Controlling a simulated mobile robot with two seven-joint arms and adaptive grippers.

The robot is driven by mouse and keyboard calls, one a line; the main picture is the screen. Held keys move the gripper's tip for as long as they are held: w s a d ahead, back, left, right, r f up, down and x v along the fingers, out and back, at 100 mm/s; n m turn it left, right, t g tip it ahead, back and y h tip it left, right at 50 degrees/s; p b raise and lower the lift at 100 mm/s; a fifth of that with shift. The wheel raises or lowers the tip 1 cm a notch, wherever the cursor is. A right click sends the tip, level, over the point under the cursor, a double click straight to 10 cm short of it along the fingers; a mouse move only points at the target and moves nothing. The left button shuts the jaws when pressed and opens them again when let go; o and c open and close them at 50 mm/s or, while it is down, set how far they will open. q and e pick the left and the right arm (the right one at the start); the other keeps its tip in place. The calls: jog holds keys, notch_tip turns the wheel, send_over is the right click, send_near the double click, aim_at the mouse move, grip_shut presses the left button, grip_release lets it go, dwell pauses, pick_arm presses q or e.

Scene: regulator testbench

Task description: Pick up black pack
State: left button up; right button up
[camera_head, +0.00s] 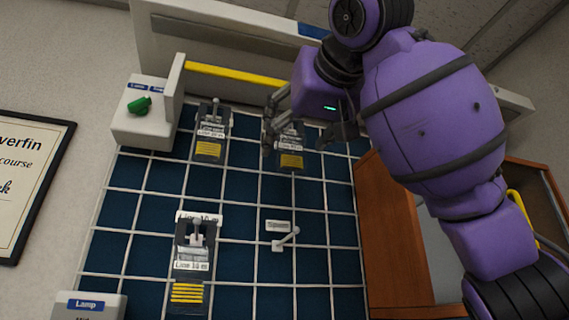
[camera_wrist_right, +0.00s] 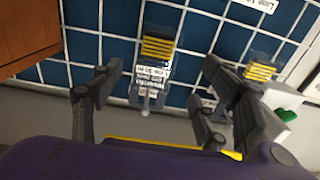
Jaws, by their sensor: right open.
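Several black packs with yellow stripes and white labels hang on the blue gridded board. One black pack (camera_head: 291,161) is at the upper middle in the head view, just beside my right gripper (camera_head: 305,142). Another pack (camera_head: 209,149) is to its left, and a third pack (camera_head: 187,292) is lower left. In the right wrist view, a black pack (camera_wrist_right: 158,48) lies between the two spread fingers of my right gripper (camera_wrist_right: 162,66). The fingers look apart from it, and the gripper is open and empty. My left gripper is not in view.
A yellow bar (camera_head: 235,72) runs along the top of the board. A white box with a green knob (camera_head: 139,104) is at upper left. A small lever (camera_head: 286,239) sits at lower middle. A brown wooden cabinet (camera_head: 390,230) stands at the right.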

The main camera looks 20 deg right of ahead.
aim_at(292, 148)
jog(key=shift+w+d+r, duration=0.1)
jog(key=shift+w+r, duration=0.05)
jog(key=shift+w, duration=0.05)
jog(key=w, duration=0.6)
jog(key=shift+d, duration=0.2)
jog(key=shift+s, duration=0.25)
jog(key=shift+c, duration=0.9)
jog(key=c, duration=1.1)
